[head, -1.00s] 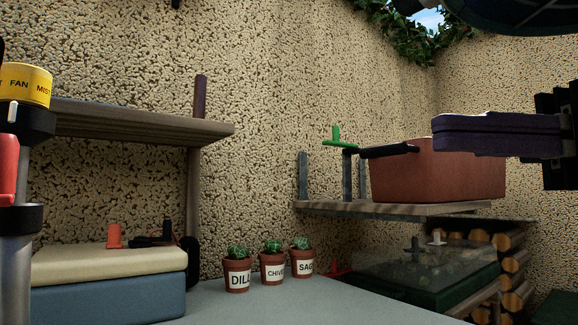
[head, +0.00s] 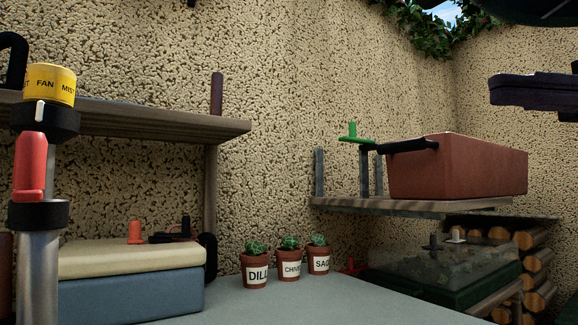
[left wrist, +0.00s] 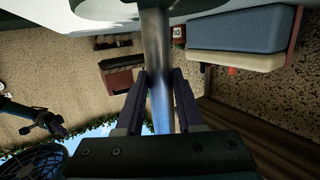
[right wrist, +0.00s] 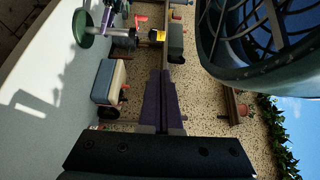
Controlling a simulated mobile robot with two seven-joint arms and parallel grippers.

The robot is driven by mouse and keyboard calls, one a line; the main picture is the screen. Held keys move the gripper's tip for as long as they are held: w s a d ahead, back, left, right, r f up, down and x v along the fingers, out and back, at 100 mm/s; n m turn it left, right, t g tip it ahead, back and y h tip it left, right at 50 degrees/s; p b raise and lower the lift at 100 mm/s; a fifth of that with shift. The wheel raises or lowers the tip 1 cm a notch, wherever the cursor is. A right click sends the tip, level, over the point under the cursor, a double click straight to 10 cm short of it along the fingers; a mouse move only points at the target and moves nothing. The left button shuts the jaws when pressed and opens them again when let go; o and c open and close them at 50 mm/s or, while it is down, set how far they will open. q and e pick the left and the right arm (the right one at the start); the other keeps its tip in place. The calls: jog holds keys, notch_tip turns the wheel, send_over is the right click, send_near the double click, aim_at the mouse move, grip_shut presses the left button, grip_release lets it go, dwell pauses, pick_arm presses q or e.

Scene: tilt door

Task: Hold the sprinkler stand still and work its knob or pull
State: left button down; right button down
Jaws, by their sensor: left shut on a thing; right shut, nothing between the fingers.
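The sprinkler stand (head: 38,270) is upright at the left edge of the head view. It has a silver pole, black collars, a red pull (head: 30,165) and a yellow knob (head: 50,85) on top. "FAN" and "MIST" show on the knob. In the left wrist view my left gripper (left wrist: 160,80) is shut on the silver pole (left wrist: 157,50). My right gripper (head: 495,90) is shut and empty at the right edge of the head view, well apart from the stand. It also shows in the right wrist view (right wrist: 160,80), with the yellow knob (right wrist: 157,35) farther off.
A wooden shelf (head: 150,122) runs behind the stand. A blue box with a cream lid (head: 130,260) stands below it. Several items line the wall: small labelled pots (head: 290,270), a brown planter (head: 470,168) on a shelf. The grey tabletop (head: 270,305) is clear in front.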

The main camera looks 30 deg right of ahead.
jog(key=c, duration=0.9)
grip_release()
jog(key=shift+o, duration=0.7)
jog(key=shift+w+d+f, duration=0.1)
jog(key=shift+w+f, duration=0.05)
jog(key=shift+w, duration=0.1)
jog(key=o, duration=0.4)
jog(key=w+n, duration=0.1)
jog(key=w+a+f+n+y, duration=0.1)
jog(key=w, duration=0.1)
jog(key=w+f, duration=0.1)
jog(key=w, duration=0.1)
jog(key=shift+a+f+n+y, duration=0.15)
jog(key=shift+f+n+y, duration=0.15)
jog(key=shift+n, duration=0.1)
jog(key=shift+c, duration=0.2)
notch_tip(320, 180, up, 5)
jog(key=n+g+h, duration=0.7)
jog(key=n+g, duration=0.2)
jog(key=n, duration=1.2)
send_over(46, 134)
jog(key=shift+w+f, duration=0.15)
jog(key=shift+f, duration=3.2)
